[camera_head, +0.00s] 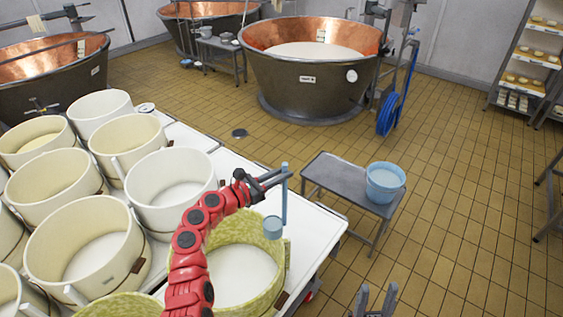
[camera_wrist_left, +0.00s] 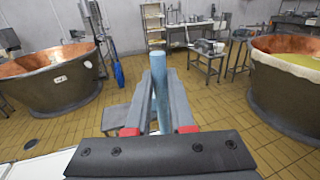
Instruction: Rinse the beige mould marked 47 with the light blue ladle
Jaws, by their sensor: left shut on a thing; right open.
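My left gripper (camera_head: 276,178) is shut on the upright handle of the light blue ladle (camera_head: 284,200). The ladle's cup hangs at the handle's lower end, over or near the far right rim of a yellow-green mould (camera_head: 283,262). I cannot tell whether it touches. In the left wrist view the ladle handle (camera_wrist_left: 159,75) stands between the fingers (camera_wrist_left: 159,95). Several beige and white moulds stand on the white table, including a beige one (camera_head: 127,262) at front left. I cannot read a 47 on any. My right gripper (camera_head: 374,299) is open and empty at the bottom edge.
A light blue bucket (camera_head: 385,188) stands on a grey metal bench (camera_head: 335,178) right of the white table (camera_head: 325,230). Copper vats (camera_head: 305,90) stand behind. A blue hose (camera_head: 388,115) hangs by the middle vat.

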